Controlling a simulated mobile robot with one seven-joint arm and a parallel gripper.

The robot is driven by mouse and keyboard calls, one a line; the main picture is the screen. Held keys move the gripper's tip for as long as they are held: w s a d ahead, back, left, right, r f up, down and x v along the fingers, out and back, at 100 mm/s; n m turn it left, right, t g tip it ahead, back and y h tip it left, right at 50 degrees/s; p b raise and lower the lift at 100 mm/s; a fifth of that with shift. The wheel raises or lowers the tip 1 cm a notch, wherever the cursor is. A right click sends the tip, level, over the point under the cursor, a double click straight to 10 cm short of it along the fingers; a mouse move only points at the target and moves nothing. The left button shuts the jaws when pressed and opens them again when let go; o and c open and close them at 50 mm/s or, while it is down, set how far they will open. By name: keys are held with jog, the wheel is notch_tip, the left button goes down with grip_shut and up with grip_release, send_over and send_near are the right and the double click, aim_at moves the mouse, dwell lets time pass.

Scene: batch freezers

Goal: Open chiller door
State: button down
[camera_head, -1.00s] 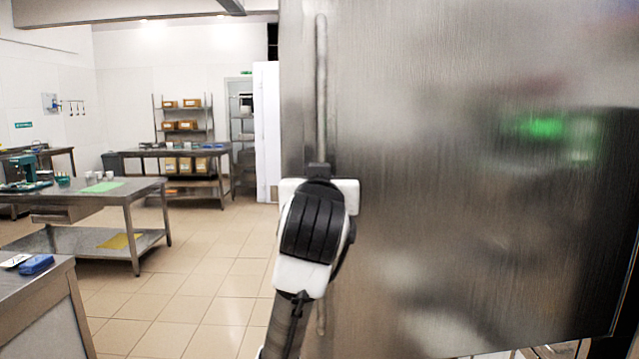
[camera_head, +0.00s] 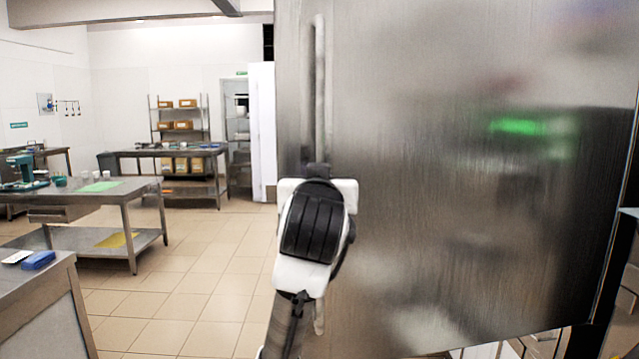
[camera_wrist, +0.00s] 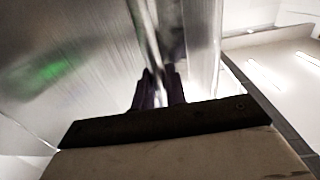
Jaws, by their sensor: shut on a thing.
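The chiller door (camera_head: 440,200) is a large brushed-steel panel filling the right half of the head view. A long vertical bar handle (camera_head: 319,90) runs along its left side. My gripper (camera_head: 318,168) is at the handle, with my white and black wrist in front of it. In the wrist view the dark fingers (camera_wrist: 160,90) are shut on the handle (camera_wrist: 150,40), one on each side. The door stands at an angle, with its right edge and a gap beyond it in view. My wrist hides the handle's middle part.
A steel table (camera_head: 100,192) with cups and a green sheet stands at left. A nearer counter (camera_head: 40,300) at lower left holds a blue item (camera_head: 38,260). Shelving with boxes (camera_head: 180,115) is at the back. Tiled floor (camera_head: 200,270) between them is clear.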

jog(key=c, duration=1.5)
grip_release()
jog(key=shift+d, duration=0.15)
jog(key=shift+c, duration=0.2)
jog(key=shift+s, duration=0.15)
jog(key=s+a+b, duration=0.1)
jog(key=s+a, duration=0.1)
jog(key=s, duration=1.1)
jog(key=shift+s+b, duration=0.25)
jog(key=shift+b, duration=0.1)
